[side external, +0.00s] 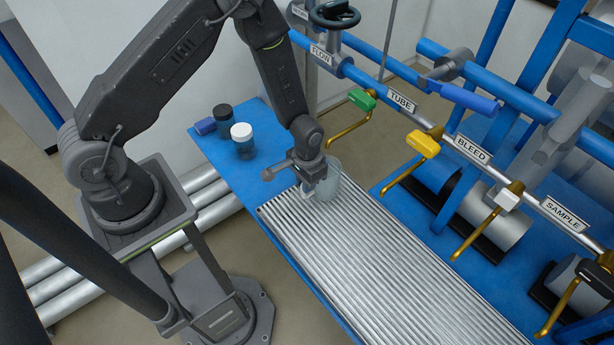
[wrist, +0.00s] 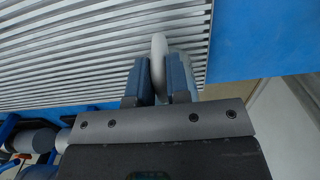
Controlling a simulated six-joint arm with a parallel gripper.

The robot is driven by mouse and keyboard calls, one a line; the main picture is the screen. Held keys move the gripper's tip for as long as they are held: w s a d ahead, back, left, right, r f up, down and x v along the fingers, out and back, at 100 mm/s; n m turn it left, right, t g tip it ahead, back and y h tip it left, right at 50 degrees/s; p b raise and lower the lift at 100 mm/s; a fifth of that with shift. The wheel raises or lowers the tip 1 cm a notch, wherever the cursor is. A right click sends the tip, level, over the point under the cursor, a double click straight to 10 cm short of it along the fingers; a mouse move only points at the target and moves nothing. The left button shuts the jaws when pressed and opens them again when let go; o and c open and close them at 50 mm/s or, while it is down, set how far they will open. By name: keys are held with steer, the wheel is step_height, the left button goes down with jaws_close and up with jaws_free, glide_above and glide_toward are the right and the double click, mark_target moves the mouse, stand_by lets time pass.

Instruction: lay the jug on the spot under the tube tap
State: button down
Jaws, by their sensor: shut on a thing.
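The clear, pale jug (side external: 329,186) is upright at the far end of the slatted metal rack (side external: 400,270). I cannot tell whether its base touches the slats. My gripper (side external: 309,188) is shut on the jug's handle; in the wrist view the pale handle (wrist: 158,58) stands between the two fingers of my gripper (wrist: 160,82). The jug's body is mostly hidden there. The TUBE label (side external: 402,101) is on the pipe between a green-handled tap (side external: 362,99) and a yellow-handled tap (side external: 424,145), both with brass spouts. Which tap it names is unclear.
A white-lidded jar (side external: 242,138), a black-lidded jar (side external: 223,115) and a blue object (side external: 205,127) stand on the blue bench (side external: 262,118) left of the jug. White-handled (side external: 508,196) and black-handled taps are farther right. The nearer slats are clear.

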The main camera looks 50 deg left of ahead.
steer(key=shift+f, duration=0.15)
steer(key=c, duration=1.1)
jaws_free()
step_height(320, 180, up, 22)
steer(key=t, duration=0.1)
steer(key=s+a+r+t, duration=0.1)
steer(key=s+r+t, duration=0.3)
steer(key=s+r, duration=1.2)
steer(key=shift+r+t, duration=0.25)
steer(key=shift+t, duration=0.15)
